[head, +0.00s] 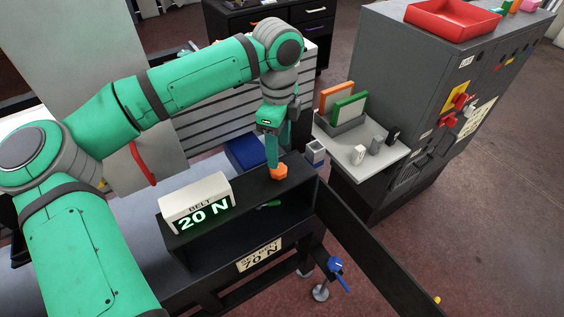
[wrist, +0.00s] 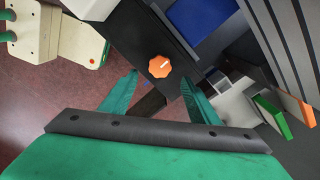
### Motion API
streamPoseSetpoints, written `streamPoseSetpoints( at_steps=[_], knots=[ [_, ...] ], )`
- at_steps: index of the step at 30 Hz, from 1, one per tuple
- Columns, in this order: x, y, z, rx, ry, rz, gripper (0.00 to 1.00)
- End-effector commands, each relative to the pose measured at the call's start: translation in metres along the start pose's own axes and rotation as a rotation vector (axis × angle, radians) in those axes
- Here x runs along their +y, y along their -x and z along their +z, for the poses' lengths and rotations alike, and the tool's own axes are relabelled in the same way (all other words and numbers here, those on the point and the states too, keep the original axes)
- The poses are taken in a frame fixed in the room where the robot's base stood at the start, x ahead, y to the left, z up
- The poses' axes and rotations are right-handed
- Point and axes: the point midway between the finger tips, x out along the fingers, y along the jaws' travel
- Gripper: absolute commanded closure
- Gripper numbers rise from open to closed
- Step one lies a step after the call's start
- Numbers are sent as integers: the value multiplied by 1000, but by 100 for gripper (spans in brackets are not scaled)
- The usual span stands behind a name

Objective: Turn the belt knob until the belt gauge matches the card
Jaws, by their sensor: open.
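The orange belt knob (head: 279,173) sits on the top of a black box frame; it also shows in the wrist view (wrist: 160,66) with a pale pointer line. My gripper (head: 272,160) is above the knob, pointing down. In the wrist view my gripper's fingers (wrist: 158,84) are spread, with the knob ahead between their lines; contact cannot be told. The belt gauge (head: 203,216) stands left of the knob and reads 20 N. The card (head: 259,255) on the front of the frame reads "SET BELT 70 N".
A blue bin (head: 246,152) is behind the knob. A side shelf (head: 380,158) with green and orange boards and small blocks is to the right, beside a grey cabinet (head: 411,75). A black rail (head: 378,250) extends to the front right. A blue-handled clamp (head: 335,265) is below.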

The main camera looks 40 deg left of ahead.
Motion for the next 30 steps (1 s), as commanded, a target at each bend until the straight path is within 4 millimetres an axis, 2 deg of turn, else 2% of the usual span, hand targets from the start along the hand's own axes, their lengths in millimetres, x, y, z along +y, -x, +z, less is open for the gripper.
streamPoseSetpoints(
  at_steps=[6,12,17,25,30],
  knots=[
    [0,-40,-2,2,-5,2,45],
    [-1,-62,-4,3,-7,1,45],
    [-1,-70,-4,2,-8,0,45],
    [-1,-70,-4,1,-7,0,45],
    [-1,-70,-4,1,-7,0,85]
  ],
)
